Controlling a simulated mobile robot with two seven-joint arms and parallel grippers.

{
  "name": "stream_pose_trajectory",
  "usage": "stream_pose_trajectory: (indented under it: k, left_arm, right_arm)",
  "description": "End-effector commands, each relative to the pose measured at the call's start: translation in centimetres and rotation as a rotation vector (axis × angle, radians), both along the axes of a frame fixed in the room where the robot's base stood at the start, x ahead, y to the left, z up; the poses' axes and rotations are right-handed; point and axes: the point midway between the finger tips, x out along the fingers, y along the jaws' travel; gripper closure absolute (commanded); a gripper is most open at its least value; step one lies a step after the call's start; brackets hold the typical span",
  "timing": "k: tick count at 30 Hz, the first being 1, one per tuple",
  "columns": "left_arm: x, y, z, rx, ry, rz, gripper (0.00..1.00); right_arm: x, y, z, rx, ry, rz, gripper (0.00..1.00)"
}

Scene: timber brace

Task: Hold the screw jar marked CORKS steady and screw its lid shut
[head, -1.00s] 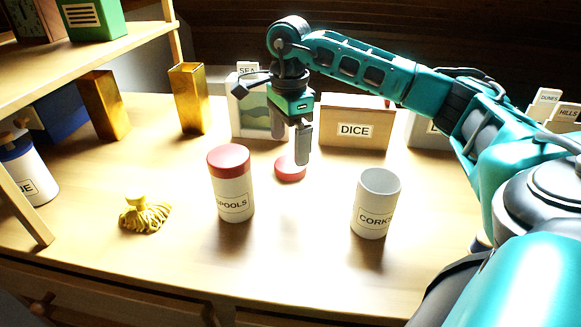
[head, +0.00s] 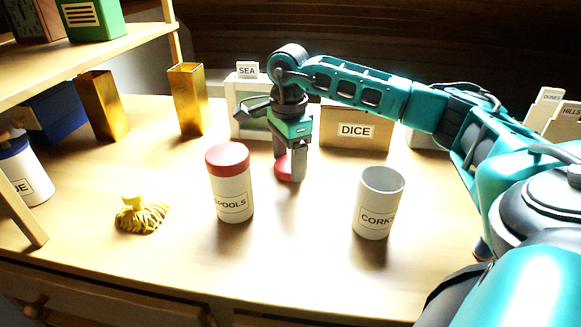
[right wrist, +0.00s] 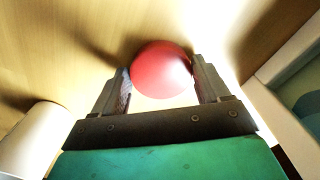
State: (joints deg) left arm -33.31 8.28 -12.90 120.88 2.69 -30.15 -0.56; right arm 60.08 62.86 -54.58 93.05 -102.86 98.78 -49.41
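The white jar marked CORKS (head: 374,208) stands upright and open-topped, without a lid, on the table at the right in the head view. A round red lid (head: 282,168) lies on the table behind the jars, partly hidden by my right gripper. My right gripper (head: 288,172) points down over the lid. In the right wrist view the red lid (right wrist: 161,69) lies between the fingertips of my right gripper (right wrist: 162,82), which are spread on either side of it; a narrow gap seems to show. My left gripper is not in view.
A jar marked SPOOLS (head: 231,192) with a red lid stands left of the CORKS jar. A yellow tasselled thing (head: 141,214) lies at left. Behind are a DICE box (head: 356,127) and brass vases (head: 188,100). The front middle of the table is clear.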

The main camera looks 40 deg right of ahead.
Motion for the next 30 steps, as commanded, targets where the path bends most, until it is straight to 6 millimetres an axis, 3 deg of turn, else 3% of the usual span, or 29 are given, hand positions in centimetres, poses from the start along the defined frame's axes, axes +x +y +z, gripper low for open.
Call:
stream_pose_trajectory:
  k: [10, 22, 26, 30]
  left_arm:
    - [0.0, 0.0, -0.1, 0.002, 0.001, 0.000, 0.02]
    - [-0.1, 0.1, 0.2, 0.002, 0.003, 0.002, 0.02]
    - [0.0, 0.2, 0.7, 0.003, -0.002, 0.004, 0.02]
    - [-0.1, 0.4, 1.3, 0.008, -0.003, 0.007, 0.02]
  right_arm:
    - [0.0, 0.0, 0.0, 0.000, 0.000, 0.000, 0.57]
    - [0.0, 0.0, 1.0, 0.000, -0.001, 0.000, 0.57]
    - [0.1, 0.0, 2.8, 0.001, -0.003, 0.000, 0.57]
    - [0.1, 0.0, 5.8, 0.002, -0.006, 0.001, 0.57]
